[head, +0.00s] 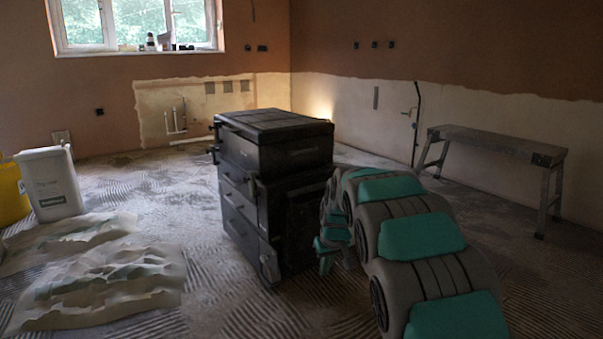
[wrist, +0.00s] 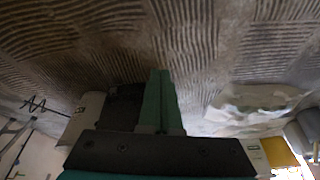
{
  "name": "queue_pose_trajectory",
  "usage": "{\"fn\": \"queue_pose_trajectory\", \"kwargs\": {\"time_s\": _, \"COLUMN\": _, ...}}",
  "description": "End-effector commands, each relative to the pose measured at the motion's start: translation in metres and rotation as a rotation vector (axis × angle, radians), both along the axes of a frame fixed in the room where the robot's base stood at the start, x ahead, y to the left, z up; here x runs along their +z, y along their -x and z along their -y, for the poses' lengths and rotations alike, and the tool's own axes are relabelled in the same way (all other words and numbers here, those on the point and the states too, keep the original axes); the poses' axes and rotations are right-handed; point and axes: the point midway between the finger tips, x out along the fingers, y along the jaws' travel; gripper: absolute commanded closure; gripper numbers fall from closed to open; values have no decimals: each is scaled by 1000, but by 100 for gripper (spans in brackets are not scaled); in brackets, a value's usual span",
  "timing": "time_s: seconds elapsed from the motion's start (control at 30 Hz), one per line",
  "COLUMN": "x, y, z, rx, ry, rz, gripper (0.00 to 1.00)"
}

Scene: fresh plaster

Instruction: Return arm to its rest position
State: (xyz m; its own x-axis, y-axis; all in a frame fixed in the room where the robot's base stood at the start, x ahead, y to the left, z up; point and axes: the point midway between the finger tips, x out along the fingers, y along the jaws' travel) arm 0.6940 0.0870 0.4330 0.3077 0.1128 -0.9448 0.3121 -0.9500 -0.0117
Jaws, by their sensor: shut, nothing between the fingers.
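My arm (head: 415,235), grey with teal panels, reaches from the lower right of the head view toward the black tool chest. My gripper (wrist: 160,78) shows in the wrist view with its teal fingers together and nothing between them. In the head view its teal end (head: 326,264) hangs low in front of the chest's right side, partly hidden by my arm links. I cannot tell from these views how far it is from the chest.
A black tool chest (head: 240,195) with drawers stands close to my arm. A grey bench (head: 490,142) is at the right wall. Crumpled sheets (head: 100,280), a white bucket (head: 50,185) and a yellow bucket (head: 10,195) are at the left. Ridged floor is open between.

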Motion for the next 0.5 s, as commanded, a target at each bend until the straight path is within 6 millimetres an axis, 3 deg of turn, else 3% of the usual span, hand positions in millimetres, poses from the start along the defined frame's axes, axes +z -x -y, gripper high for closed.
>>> {"fn": "queue_pose_trajectory", "kwargs": {"time_s": 0.03, "x": 8, "y": 20, "z": 7, "rx": -17, "ry": 5, "rz": -18, "gripper": 100}}
{"fn": "queue_pose_trajectory", "kwargs": {"time_s": 0.23, "x": 29, "y": 96, "z": 32, "rx": -84, "ry": 20, "rz": -97, "gripper": 100}}
{"fn": "queue_pose_trajectory", "kwargs": {"time_s": 0.5, "x": 44, "y": 209, "z": 56, "rx": -165, "ry": 32, "rz": -208, "gripper": 100}}
